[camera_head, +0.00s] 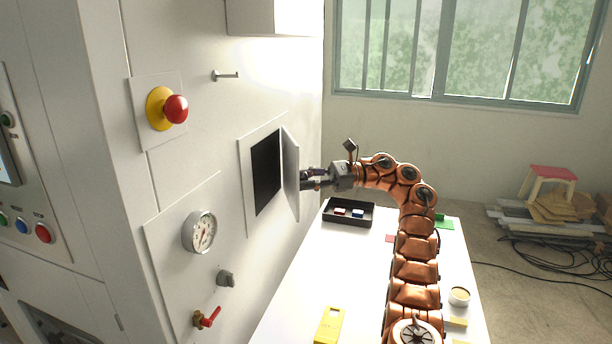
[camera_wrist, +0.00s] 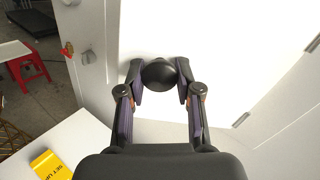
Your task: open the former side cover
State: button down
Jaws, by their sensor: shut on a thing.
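The former side cover (camera_head: 290,172) is a white panel on the machine's side wall. It stands swung out from its frame, and the dark opening (camera_head: 266,172) shows behind it. My gripper (camera_head: 308,180) is at the outer face of the cover. In the wrist view the gripper (camera_wrist: 160,75) has its two fingers closed around a round black knob (camera_wrist: 158,74) on the white cover (camera_wrist: 215,35). The fingers hide the sides of the knob.
A white table (camera_head: 300,300) below holds a black tray (camera_head: 346,222) with small items, a yellow tag (camera_head: 329,325) and a round cup (camera_head: 459,296). On the machine are a pressure gauge (camera_head: 199,232), a red-handled valve (camera_head: 208,318) and a red button (camera_head: 175,109).

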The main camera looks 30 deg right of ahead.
jog(key=shift+r, duration=0.15)
jog(key=c, duration=0.8)
grip_release()
jog(key=shift+o, duration=0.2)
jog(key=shift+a+f+t+b, duration=0.3)
jog(key=shift+f+b, duration=0.1)
jog(key=shift+b, duration=1.4)
